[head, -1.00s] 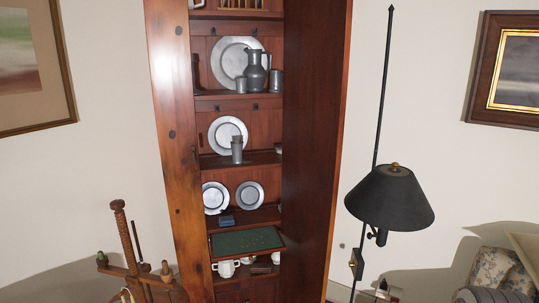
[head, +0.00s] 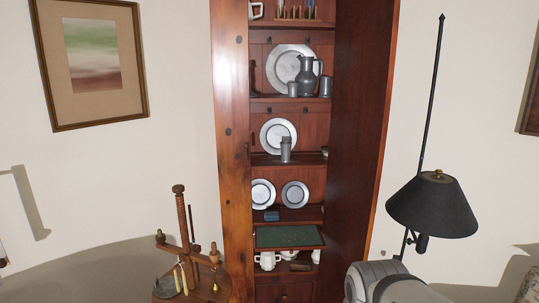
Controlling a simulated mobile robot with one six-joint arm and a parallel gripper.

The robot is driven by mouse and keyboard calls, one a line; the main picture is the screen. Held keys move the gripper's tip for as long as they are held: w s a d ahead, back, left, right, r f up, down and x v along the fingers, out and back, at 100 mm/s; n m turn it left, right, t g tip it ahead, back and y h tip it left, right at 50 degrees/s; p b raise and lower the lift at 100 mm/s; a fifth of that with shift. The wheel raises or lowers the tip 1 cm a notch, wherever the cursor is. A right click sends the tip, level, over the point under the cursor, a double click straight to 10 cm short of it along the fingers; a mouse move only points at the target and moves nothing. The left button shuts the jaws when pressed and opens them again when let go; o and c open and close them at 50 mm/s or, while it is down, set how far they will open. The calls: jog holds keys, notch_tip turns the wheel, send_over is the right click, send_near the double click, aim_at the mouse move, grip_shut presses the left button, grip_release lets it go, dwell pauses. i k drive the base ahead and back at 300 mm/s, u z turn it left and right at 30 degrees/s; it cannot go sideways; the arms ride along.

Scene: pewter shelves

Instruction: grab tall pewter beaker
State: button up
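A tall, narrow pewter beaker (head: 286,149) stands upright on the middle shelf of the wooden cabinet (head: 229,160), in front of a round pewter plate (head: 271,132). It partly covers the plate's right side. Nothing is touching the beaker from the front. Part of my grey arm (head: 384,284) shows at the bottom edge, right of the cabinet and well below the beaker. My gripper's fingers are not visible.
The shelf above holds a large plate (head: 281,66), a pewter jug (head: 307,77) and small mugs. Two plates stand below, over a green pull-out board (head: 288,236). A black lamp (head: 433,204) stands right; a wooden stand (head: 186,250) is at lower left.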

aim_at(285, 146)
jog(key=k, duration=0.45)
jog(key=u, duration=0.3)
jog(key=i, duration=2.6)
jog(key=z, duration=0.5)
jog(key=k, duration=0.8)
jog(key=z, duration=0.15)
jog(key=i, duration=0.75)
jog(key=u, duration=0.05)
